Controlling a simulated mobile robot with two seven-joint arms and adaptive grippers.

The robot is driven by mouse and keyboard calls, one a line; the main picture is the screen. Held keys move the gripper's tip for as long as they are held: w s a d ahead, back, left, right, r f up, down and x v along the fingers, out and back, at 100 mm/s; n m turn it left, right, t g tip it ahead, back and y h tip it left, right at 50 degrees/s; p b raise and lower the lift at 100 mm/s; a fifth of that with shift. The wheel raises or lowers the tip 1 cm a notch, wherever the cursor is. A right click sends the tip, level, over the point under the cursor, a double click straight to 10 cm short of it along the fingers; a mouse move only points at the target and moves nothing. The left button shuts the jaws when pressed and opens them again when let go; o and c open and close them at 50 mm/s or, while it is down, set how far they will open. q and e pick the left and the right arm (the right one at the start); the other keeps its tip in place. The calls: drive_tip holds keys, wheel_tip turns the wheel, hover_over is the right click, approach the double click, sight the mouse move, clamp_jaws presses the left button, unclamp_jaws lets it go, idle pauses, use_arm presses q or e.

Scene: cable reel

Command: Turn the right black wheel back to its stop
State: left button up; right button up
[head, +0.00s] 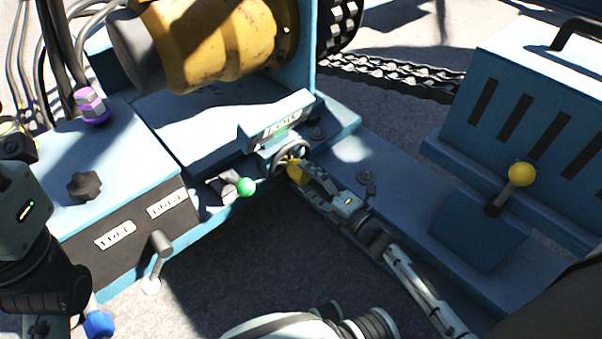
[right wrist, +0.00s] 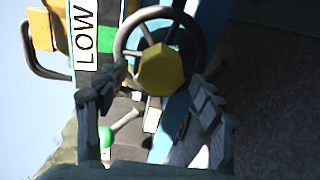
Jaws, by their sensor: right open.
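The black wheel (head: 291,147) is a small spoked handwheel below a blue block with a lettered label. In the right wrist view the wheel (right wrist: 124,32) shows its dark rim and spokes, with a yellow faceted knob (right wrist: 161,70) in front of it. My right gripper (head: 299,173) is open at the wheel. In the wrist view its fingers (right wrist: 160,88) stand on either side of the yellow knob, with gaps visible. I cannot tell whether either finger touches the rim.
A green-knobbed lever (head: 245,187) stands left of the wheel. The label plate (right wrist: 84,30) reads LOW, near a green band. A yellow-knobbed lever (head: 521,174) is at right, a black star knob (head: 84,186) at left. The yellow drum (head: 215,45) is behind.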

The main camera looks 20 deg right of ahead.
drive_tip(key=v, duration=0.9)
drive_tip(key=shift+s, duration=0.15)
drive_tip(key=shift+d, duration=0.1)
